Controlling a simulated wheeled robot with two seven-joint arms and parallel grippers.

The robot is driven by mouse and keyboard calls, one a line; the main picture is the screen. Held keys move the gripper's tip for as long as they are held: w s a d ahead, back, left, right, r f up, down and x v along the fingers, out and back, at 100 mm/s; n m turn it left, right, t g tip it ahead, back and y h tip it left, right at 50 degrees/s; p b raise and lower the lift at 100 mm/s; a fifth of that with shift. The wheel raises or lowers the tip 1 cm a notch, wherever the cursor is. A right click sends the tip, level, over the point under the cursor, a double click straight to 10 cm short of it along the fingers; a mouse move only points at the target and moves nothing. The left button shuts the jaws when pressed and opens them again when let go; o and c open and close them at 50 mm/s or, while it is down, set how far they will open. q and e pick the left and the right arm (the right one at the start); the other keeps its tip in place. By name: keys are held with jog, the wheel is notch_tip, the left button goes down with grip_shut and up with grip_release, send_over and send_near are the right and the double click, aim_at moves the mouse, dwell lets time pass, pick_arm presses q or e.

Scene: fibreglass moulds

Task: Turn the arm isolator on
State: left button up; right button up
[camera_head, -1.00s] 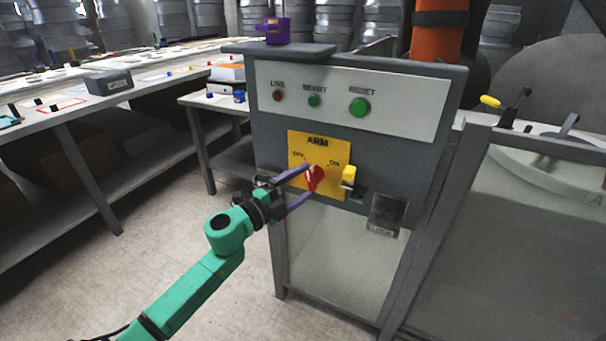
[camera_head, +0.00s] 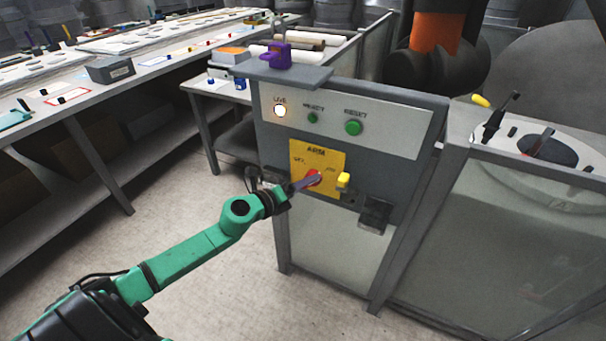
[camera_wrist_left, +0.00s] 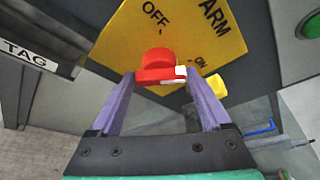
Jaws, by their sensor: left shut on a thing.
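The red isolator knob (camera_head: 315,177) sits on the yellow ARM plate (camera_head: 331,159) on the front of the grey control cabinet. My left gripper (camera_head: 305,184) reaches it from the left and is shut on it. In the left wrist view the knob (camera_wrist_left: 155,62) lies between the purple fingers of the left gripper (camera_wrist_left: 160,76). Its white mark (camera_wrist_left: 180,72) points to the ON side of the plate (camera_wrist_left: 190,28). The LIVE lamp (camera_head: 280,111) glows bright. My right gripper is out of view.
A yellow piece (camera_head: 344,181) sticks out right beside the plate. Green READY (camera_head: 312,118) and RESET (camera_head: 353,128) fittings are above. A purple object (camera_head: 277,55) stands on the cabinet top. A glass-sided enclosure (camera_head: 490,240) is at right, a long workbench (camera_head: 62,108) at left.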

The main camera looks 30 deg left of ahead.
pick_arm(q)
jog(key=shift+m+y+p, duration=0.3)
jog(key=shift+m+p, duration=0.2)
jog(key=shift+p, duration=0.35)
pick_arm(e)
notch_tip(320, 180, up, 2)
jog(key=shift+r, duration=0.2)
pick_arm(q)
jog(key=o, duration=1.2)
jog(key=shift+s, duration=0.1)
jog(key=b+v, duration=0.1)
jog(key=v, duration=1.3)
jog(key=shift+r, duration=0.25)
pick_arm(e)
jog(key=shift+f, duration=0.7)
